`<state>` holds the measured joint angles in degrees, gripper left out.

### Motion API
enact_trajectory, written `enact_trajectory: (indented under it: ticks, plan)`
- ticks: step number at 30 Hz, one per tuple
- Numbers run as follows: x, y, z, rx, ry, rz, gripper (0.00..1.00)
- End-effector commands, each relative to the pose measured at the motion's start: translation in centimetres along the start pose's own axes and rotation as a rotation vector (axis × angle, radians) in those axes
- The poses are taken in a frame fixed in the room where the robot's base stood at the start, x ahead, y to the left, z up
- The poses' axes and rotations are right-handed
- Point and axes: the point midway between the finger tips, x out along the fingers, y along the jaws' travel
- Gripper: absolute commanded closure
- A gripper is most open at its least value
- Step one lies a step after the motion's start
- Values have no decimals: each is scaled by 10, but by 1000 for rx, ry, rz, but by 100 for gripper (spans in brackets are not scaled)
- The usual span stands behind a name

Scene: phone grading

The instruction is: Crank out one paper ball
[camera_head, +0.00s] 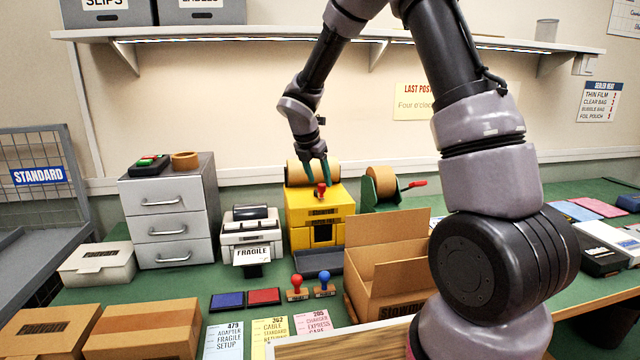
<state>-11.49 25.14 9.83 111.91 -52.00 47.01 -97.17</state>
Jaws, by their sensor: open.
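A yellow machine (333,215) stands at the back of the green bench, with a brown paper roll (299,173) on its top. A red knob (320,188) sticks up at the machine's top. A dark opening shows in its front, above a dark grey tray (318,262); I see no paper ball there. My gripper (320,180) points down over the machine, its teal fingers open at the red knob. The fingers appear to stand around or just behind the knob; I cannot tell whether they touch it.
A green tape dispenser (382,188) with a red handle stands right of the machine. An open cardboard box (385,270) is in front. A label printer (250,230) and grey drawers (172,220) stand left. Stamps and ink pads lie in front. A shelf (250,36) runs above.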

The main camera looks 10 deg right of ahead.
Motion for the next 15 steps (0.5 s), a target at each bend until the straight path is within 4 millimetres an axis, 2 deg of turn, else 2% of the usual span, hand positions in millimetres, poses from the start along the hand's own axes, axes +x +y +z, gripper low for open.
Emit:
enact_trajectory:
  ticks: [1, 6, 15]
  plan:
    - [8, 0, 0, 0, 1, -2, 39]
    - [21, 0, 0, 1, 1, 0, 39]
    - [24, 0, 0, 2, 0, 0, 39]
